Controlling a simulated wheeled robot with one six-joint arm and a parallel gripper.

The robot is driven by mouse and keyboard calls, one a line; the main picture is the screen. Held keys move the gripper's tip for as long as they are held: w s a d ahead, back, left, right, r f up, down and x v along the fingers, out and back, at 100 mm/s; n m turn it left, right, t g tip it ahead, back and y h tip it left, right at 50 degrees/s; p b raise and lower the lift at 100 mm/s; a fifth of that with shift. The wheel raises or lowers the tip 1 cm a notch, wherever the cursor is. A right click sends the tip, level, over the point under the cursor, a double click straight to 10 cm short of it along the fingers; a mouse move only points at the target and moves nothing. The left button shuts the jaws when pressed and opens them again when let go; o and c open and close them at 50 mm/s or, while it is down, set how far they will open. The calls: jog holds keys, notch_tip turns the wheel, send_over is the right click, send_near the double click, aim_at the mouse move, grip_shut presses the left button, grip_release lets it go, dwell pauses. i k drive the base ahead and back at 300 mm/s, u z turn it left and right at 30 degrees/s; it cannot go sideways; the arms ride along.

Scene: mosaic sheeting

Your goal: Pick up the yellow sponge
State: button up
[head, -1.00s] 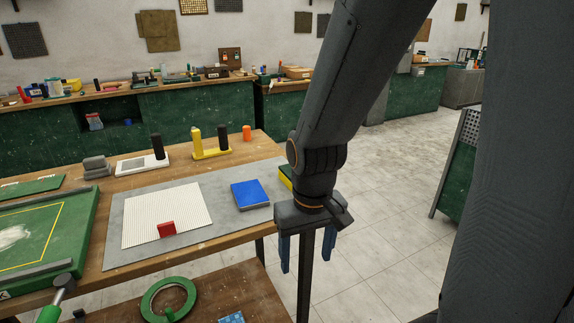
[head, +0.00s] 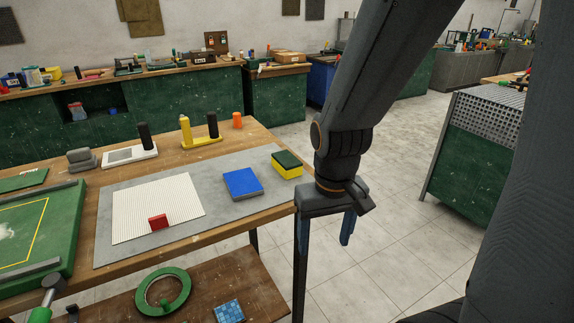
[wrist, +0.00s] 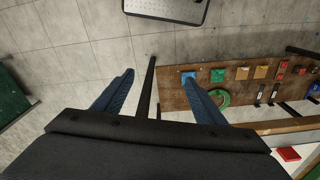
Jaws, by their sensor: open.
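The yellow sponge (head: 286,170) has a dark green top and lies on the right part of the grey mat (head: 120,240) on the table, near the table's right end. My gripper (head: 325,240) is open and empty, pointing down, just off the table's right edge and to the right of the sponge. In the wrist view, its blue fingers (wrist: 160,95) are spread apart with nothing between them. The sponge does not show in the wrist view.
A blue block (head: 243,184) lies left of the sponge. A white tile sheet (head: 185,190) and red block (head: 158,222) lie farther left. A yellow holder (head: 201,142) and orange piece (head: 237,120) stand behind. Open floor lies right of the table.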

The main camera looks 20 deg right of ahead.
aim_at(289, 166)
jog(key=z, duration=1.9)
jog(key=i, duration=1.85)
jog(key=u, duration=3.55)
jog(key=i, duration=0.45)
jog(key=u, duration=0.05)
